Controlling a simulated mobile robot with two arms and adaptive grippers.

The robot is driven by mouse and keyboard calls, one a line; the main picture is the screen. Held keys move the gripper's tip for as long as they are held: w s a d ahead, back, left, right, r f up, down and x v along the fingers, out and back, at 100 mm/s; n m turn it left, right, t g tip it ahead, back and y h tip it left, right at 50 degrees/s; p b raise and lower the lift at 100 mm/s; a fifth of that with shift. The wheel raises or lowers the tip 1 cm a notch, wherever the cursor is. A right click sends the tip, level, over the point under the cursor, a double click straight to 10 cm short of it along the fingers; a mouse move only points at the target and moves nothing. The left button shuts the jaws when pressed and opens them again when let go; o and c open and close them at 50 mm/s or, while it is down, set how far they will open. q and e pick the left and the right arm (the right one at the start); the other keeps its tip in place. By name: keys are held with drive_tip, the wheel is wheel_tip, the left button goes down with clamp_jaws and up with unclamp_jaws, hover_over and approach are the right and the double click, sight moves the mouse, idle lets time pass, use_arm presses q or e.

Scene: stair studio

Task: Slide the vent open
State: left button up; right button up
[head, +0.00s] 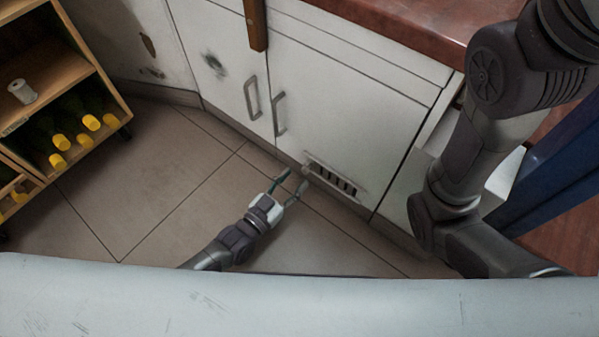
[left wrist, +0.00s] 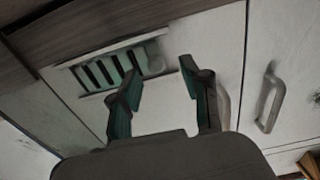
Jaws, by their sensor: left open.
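The vent (head: 336,181) is a slotted plate low on the white cabinet door, with several dark slots between pale bars. A small rounded knob (head: 306,171) stands at its left end in the head view. My left gripper (head: 293,182) is open, its green-lined fingertips close to the knob. In the left wrist view the vent (left wrist: 108,70) is at upper left, and its knob (left wrist: 153,58) lies at its right end, between and beyond the open fingers (left wrist: 161,75). I cannot tell whether a finger touches it. My right gripper is out of view.
Two cabinet doors carry handles (head: 251,98) above and left of the vent. A wooden rack (head: 97,75) with yellow-capped bottles stands at left. The tiled floor (head: 150,200) between is clear. My right arm hangs at right.

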use_arm(q)
drive_tip(key=v, duration=0.8)
drive_tip(key=shift+s+a, duration=0.2)
